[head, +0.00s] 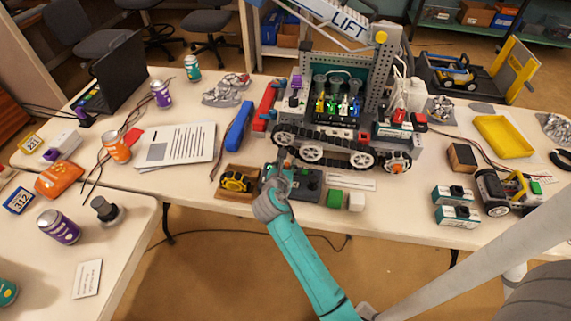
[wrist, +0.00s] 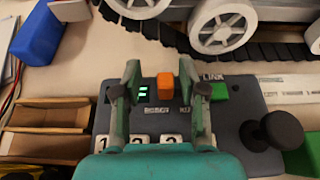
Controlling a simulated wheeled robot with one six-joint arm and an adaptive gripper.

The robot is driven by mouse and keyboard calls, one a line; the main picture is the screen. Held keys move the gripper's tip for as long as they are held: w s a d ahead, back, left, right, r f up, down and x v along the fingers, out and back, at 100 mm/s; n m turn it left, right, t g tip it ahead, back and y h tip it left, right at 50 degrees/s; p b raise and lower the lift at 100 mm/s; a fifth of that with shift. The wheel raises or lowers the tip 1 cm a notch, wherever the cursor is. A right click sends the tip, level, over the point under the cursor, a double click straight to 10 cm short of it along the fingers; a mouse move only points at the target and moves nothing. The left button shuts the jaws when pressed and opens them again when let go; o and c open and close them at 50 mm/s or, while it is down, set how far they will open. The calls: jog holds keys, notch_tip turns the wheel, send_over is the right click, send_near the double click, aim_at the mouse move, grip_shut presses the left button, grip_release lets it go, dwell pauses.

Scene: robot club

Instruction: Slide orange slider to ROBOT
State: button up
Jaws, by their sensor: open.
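The dark grey control box (wrist: 238,108) lies under my gripper in the wrist view; in the head view the same box (head: 309,187) is partly hidden by my arm. The orange slider (wrist: 165,86) stands on its top, just right of a small lit display (wrist: 143,94). The label ROBOT (wrist: 157,110) is printed below, with a shorter, partly hidden label to its right. My gripper (wrist: 160,72) is open, one finger on each side of the slider, with a visible gap on both sides. It also shows over the box in the head view (head: 281,168).
A black joystick knob (wrist: 277,131) rises at the box's right, and a green button (wrist: 219,92) sits beside the right finger. A tracked robot (head: 340,125) stands close behind. A cardboard tray (wrist: 45,130) lies left of the box. The table's front edge is close.

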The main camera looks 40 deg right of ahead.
jog(key=v, duration=1.2)
jog(key=shift+w, duration=0.1)
jog(key=s+a+f+m+t+y, duration=0.2)
jog(key=s+a+f+m+y, duration=0.25)
jog(key=s, duration=0.45)
jog(key=s+a+f+m+t+y, duration=0.2)
jog(key=s+a+f+m+y, duration=0.25)
jog(key=s, duration=0.45)
jog(key=s+a+r+m+t+y, duration=0.1)
jog(key=s+a+r+m, duration=0.1)
jog(key=s+r+m, duration=0.4)
jog(key=s+a+r+m+t, duration=0.1)
jog(key=s+a+r+m, duration=0.1)
jog(key=s+r+m, duration=0.4)
jog(key=s+m, duration=0.4)
jog(key=s, duration=0.1)
jog(key=shift+s+m+y, duration=0.2)
jog(key=shift+m+y, duration=0.1)
jog(key=shift+y, duration=0.1)
jog(key=shift+a+r, duration=0.1)
jog(key=shift+a, duration=0.05)
jog(key=shift+c, duration=0.3)
dwell(1.1)
